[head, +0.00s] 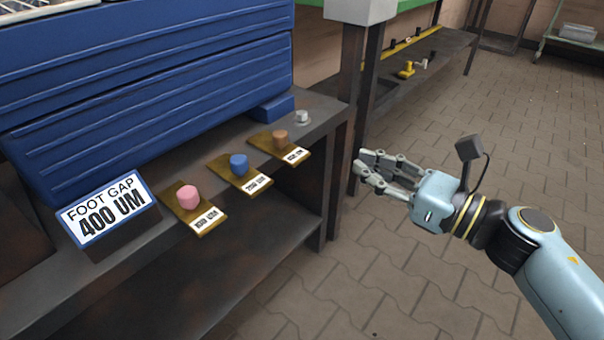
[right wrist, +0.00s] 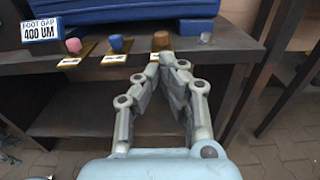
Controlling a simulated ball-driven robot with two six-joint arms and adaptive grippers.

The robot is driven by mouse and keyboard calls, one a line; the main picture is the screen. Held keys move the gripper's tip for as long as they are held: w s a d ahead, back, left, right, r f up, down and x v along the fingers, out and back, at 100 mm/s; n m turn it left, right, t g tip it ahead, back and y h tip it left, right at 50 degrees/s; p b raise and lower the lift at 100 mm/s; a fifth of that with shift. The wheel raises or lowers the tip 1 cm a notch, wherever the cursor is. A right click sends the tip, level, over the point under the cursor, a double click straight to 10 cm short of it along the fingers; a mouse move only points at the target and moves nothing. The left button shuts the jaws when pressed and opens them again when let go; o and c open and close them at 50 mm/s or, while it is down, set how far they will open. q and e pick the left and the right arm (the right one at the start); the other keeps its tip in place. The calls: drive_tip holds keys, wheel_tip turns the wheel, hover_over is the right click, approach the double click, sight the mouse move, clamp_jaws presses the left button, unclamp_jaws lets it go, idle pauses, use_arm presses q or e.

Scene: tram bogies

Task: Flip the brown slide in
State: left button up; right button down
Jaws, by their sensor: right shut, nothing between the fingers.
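The brown slide is a brass plate with a brown knob (head: 280,136) and a white label at its front end. It lies at the right end of the row on the dark bench, its label end at the front edge. In the right wrist view the brown knob (right wrist: 161,38) stands just beyond my fingertips. My right gripper (head: 359,166) is shut and empty, to the right of the brown slide and apart from it. The right wrist view shows its fingertips (right wrist: 168,60) together, partly covering the brown plate. My left gripper is not in view.
A blue-knobbed slide (head: 239,163) and a pink-knobbed slide (head: 187,196) lie to the left. A sign reading "FOOT GAP 400 UM" (head: 108,207) stands beyond them. A small grey knob (head: 302,117) sits right of the brown one. Blue ribbed housing (head: 150,90) rises behind.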

sight(299, 154)
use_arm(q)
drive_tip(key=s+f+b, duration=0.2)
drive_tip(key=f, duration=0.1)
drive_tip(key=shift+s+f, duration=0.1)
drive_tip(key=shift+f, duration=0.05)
use_arm(e)
drive_tip(key=shift+w+d+f, duration=0.1)
drive_tip(key=shift+w+f, duration=0.2)
drive_tip(key=shift+f, duration=0.3)
drive_tip(key=shift+w+f, duration=0.25)
drive_tip(key=shift+f, duration=0.35)
drive_tip(key=b+x, duration=0.2)
drive_tip(key=x, duration=1)
drive_tip(key=shift+w+a, duration=0.2)
drive_tip(key=shift+a, duration=0.05)
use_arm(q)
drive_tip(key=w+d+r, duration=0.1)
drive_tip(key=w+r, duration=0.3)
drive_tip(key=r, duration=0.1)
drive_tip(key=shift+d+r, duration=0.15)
use_arm(e)
drive_tip(key=shift+w+a, duration=0.5)
drive_tip(key=shift+r, duration=0.1)
